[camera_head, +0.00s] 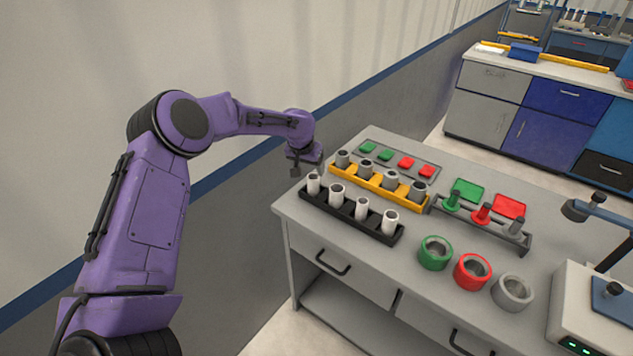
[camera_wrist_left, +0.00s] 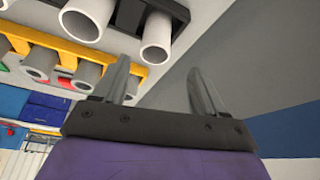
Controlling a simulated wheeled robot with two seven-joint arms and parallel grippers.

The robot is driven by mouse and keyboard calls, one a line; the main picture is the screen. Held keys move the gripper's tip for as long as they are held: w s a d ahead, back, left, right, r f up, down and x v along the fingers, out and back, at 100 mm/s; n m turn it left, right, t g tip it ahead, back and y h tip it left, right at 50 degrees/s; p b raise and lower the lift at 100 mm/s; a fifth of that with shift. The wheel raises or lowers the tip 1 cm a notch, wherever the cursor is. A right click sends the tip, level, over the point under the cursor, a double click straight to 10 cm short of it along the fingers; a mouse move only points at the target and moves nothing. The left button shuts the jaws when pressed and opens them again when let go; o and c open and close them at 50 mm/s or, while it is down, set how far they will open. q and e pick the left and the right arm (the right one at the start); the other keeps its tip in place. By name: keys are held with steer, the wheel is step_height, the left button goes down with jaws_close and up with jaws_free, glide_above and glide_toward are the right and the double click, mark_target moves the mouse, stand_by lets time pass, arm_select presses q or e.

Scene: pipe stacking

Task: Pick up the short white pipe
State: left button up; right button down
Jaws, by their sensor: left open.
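Several short white pipes stand upright in a black rack (camera_head: 345,213) at the table's near left edge. The leftmost white pipe (camera_head: 313,184) is closest to my left gripper (camera_head: 305,168). My left gripper is open and empty, just behind and left of that pipe, at the table's left corner. In the left wrist view the two fingers (camera_wrist_left: 159,72) are spread apart, and a white pipe (camera_wrist_left: 157,40) shows beyond their tips, not between them. Another white pipe (camera_wrist_left: 88,16) is beside it. My right gripper is not in view.
A yellow rack (camera_head: 375,189) with several grey pipes stands behind the black rack. Green (camera_head: 435,252), red (camera_head: 472,271) and grey (camera_head: 512,291) rings lie on the table to the right. A dark holder (camera_head: 510,237) carries colored posts. A wall runs along the left.

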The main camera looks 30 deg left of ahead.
mark_target(313, 176)
arm_select(q)
steer(key=x, duration=0.2)
steer(key=p+x, duration=0.1)
steer(key=x, duration=0.2)
steer(key=d+x, duration=0.1)
steer(key=x, duration=0.1)
steer(key=shift+f+p, duration=0.2)
steer(key=shift+p, duration=0.15)
steer(key=shift+a+f, duration=0.15)
steer(key=shift+f, duration=0.1)
steer(key=c, duration=1)
